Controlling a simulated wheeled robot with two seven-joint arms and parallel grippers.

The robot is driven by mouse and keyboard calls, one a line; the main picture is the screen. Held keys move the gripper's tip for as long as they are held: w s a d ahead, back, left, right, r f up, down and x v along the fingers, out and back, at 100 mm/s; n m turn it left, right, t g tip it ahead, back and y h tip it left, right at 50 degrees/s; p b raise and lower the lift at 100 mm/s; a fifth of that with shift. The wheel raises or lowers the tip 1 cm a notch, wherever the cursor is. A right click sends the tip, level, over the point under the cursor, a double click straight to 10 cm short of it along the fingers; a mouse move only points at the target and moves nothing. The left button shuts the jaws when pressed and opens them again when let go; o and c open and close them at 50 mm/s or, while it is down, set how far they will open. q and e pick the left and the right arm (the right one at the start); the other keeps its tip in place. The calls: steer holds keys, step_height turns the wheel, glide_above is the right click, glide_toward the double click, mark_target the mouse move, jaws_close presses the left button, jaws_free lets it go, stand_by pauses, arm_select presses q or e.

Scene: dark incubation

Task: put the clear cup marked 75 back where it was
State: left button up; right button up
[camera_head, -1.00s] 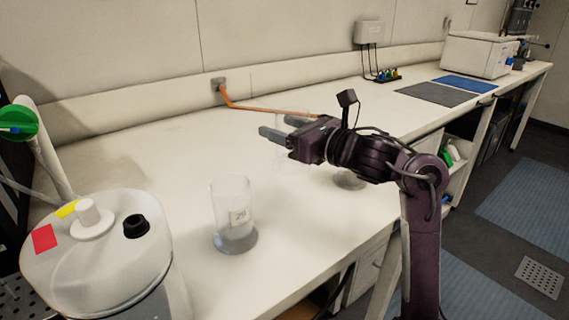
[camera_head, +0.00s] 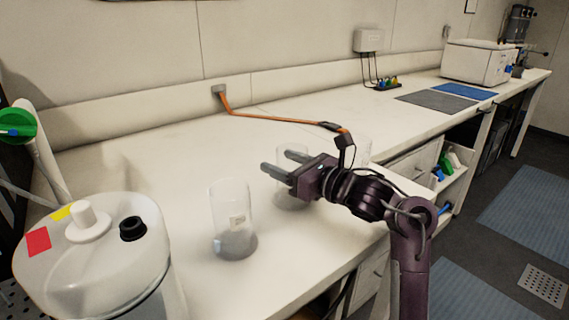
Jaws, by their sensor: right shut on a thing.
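My right gripper (camera_head: 277,161) is over the white bench, its fingers pointing left, one on each side of a clear cup (camera_head: 292,151). It is shut on this cup, which is upright; the fingers hide part of it and I can read no mark on it. I cannot tell whether its base touches the bench. A second clear cup (camera_head: 231,213) with a small pale label stands in front and to the left; its number is too blurred to read surely. A third clear cup (camera_head: 363,149) shows partly behind my right arm. My left gripper is out of view.
A white rounded vessel (camera_head: 92,258) with a black cap stands at the front left. An orange cable (camera_head: 270,117) runs along the back of the bench (camera_head: 150,155). Grey and blue mats (camera_head: 436,99) and a white box (camera_head: 477,63) lie farther right. The bench's middle left is clear.

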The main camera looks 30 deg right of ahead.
steer(key=o, duration=0.6)
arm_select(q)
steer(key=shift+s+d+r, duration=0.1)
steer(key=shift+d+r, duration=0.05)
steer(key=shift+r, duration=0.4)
arm_select(e)
steer(key=o, duration=0.4)
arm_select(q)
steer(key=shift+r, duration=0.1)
arm_select(e)
steer(key=shift+s+d, duration=0.2)
steer(key=shift+s, duration=0.35)
steer(key=b+v, duration=0.1)
steer(key=v, duration=0.9)
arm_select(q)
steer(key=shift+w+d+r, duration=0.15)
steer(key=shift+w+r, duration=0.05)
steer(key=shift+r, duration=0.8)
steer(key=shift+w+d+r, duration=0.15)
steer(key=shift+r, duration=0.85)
arm_select(e)
steer(key=shift+s+d+r, duration=0.1)
steer(key=shift+s, duration=0.35)
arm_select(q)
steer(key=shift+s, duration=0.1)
